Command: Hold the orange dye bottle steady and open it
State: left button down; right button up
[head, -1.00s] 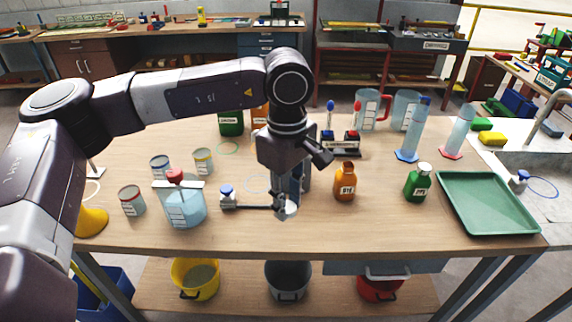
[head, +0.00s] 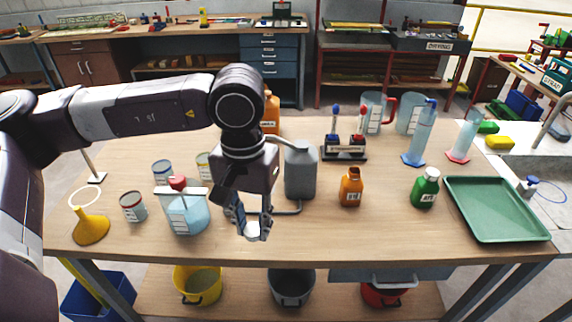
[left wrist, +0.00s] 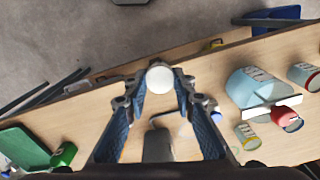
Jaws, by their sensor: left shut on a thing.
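The orange dye bottle (head: 350,190) stands upright on the bench, right of the grey jug, with a white label on its front. Its top is small in the head view, and I cannot tell whether a cap is on it. My left gripper (head: 251,229) is low over the front of the bench, left of the orange bottle and apart from it. It is shut on a small white round thing (left wrist: 160,78), which shows between the fingertips in the left wrist view. My right gripper is not in view.
A grey jug (head: 300,172) stands behind my left gripper. A light-blue vessel with a red stopper (head: 188,213) is left of it. A green bottle (head: 425,188) and a green tray (head: 492,207) are on the right. The bench front before the orange bottle is clear.

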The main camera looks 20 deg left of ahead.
aim_at(352, 187)
jog(key=i+j+u, duration=0.2)
jog(key=i+j, duration=0.7)
jog(key=j, duration=0.1)
